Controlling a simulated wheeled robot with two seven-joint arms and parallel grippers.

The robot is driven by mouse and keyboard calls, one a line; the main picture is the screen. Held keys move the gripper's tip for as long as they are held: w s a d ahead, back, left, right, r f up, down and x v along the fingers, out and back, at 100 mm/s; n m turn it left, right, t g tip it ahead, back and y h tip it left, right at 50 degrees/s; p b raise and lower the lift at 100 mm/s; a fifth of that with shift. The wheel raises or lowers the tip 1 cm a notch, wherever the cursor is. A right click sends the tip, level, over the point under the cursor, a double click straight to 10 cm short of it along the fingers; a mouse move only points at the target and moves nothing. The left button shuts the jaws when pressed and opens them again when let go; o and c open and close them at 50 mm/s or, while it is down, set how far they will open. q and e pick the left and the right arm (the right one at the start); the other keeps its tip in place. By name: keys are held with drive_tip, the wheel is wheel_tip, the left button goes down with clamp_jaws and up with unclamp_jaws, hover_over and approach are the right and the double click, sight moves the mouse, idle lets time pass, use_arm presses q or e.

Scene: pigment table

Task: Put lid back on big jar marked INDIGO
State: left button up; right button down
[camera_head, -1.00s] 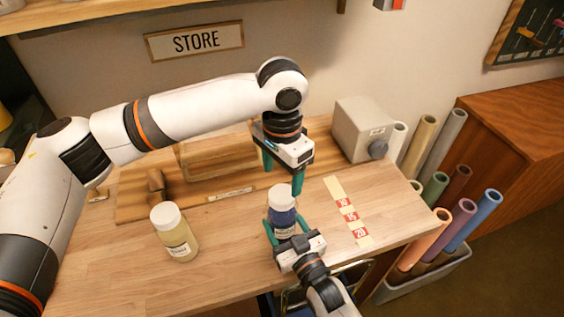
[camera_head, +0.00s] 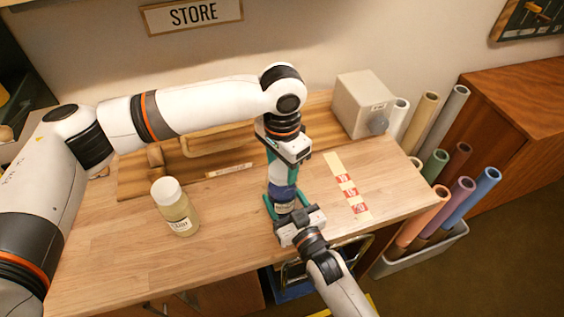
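A blue jar (camera_head: 281,193) with a white lid (camera_head: 280,174) stands upright near the table's front right; its label is hidden. My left gripper (camera_head: 282,172) points down from above, with its teal fingers on either side of the white lid. I cannot tell whether the fingers press on the lid, or how the lid sits on the jar. My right gripper (camera_head: 285,206) reaches in from the front, with its fingers against both sides of the blue jar's lower part.
A pale yellow jar (camera_head: 177,213) with a white lid stands to the left. Behind are a wooden board (camera_head: 135,186) and a grey box (camera_head: 356,105). A strip with red number marks (camera_head: 347,186) lies to the right. Coloured rolls stand in a bin (camera_head: 423,257) beyond the table.

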use_arm(q)
drive_tip(key=shift+m, duration=0.9)
drive_tip(key=shift+c, duration=0.3)
drive_tip(key=o, duration=1.1)
drive_tip(key=shift+r, duration=2.3)
drive_tip(key=shift+c, duration=0.5)
wheel_tip(320, 180, up, 4)
drive_tip(key=shift+f+n, duration=0.25)
drive_tip(key=shift+n, duration=0.65)
